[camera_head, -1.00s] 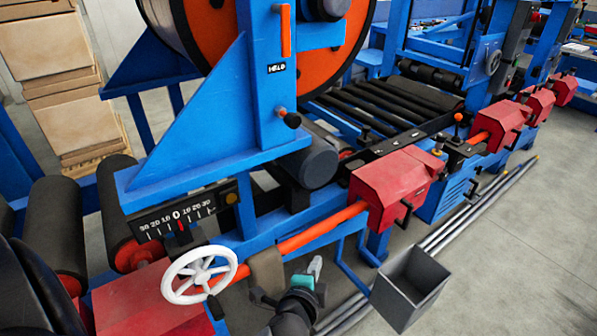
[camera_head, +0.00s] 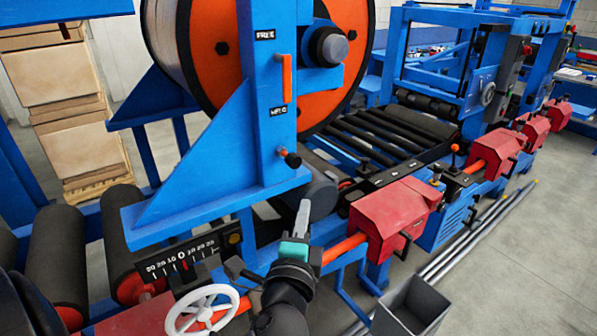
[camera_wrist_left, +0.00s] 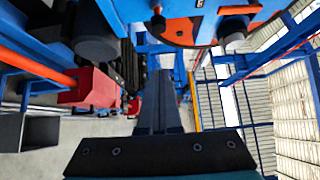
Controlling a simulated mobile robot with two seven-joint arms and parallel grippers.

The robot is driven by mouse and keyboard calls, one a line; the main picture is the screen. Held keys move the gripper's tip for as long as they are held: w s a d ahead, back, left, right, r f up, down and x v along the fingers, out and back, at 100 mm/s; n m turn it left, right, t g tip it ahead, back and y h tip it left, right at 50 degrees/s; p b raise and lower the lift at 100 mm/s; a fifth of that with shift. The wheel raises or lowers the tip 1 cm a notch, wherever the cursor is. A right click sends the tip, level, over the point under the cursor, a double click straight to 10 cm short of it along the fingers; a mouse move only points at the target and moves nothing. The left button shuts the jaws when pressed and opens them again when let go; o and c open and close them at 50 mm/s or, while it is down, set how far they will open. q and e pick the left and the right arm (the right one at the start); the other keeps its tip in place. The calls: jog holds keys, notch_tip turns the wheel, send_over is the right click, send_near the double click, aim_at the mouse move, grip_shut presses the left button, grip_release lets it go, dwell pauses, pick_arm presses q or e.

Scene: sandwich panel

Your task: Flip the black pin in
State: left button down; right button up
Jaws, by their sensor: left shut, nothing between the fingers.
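The black pin (camera_head: 290,159) is a small dark knob on the side of the blue upright post (camera_head: 268,120), just below the lower label plate. In the left wrist view a small dark knob near the top (camera_wrist_left: 157,24) looks like the same pin. My left gripper (camera_head: 302,214) is below the pin, pointing up, with its fingers together and empty. Its fingers also show in the left wrist view (camera_wrist_left: 158,82), pointing up toward that knob with a gap between. Whether the pin is turned in or out is unclear. My right gripper is not in view.
The orange reel (camera_head: 345,85) and its grey hub (camera_head: 328,47) are above the gripper. A dark grey cylinder (camera_head: 318,193) lies behind it. A white handwheel (camera_head: 202,312), a red housing (camera_head: 390,218) and a grey bin (camera_head: 411,306) are nearby. Open floor lies at the right.

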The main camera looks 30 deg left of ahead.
aim_at(290, 165)
pick_arm(q)
jog(key=s+a+p+x, duration=0.1)
jog(key=a+p+x, duration=0.1)
jog(key=x, duration=1)
jog(key=shift+w+a, duration=0.25)
jog(key=shift+a, duration=0.2)
jog(key=shift+r, duration=0.1)
jog(key=shift+w+a+p, duration=0.15)
jog(key=shift+w+a, duration=0.15)
jog(key=shift+a, duration=0.4)
jog(key=shift+w+a+p, duration=0.15)
jog(key=shift+w+a, duration=0.1)
jog(key=shift+a, duration=0.5)
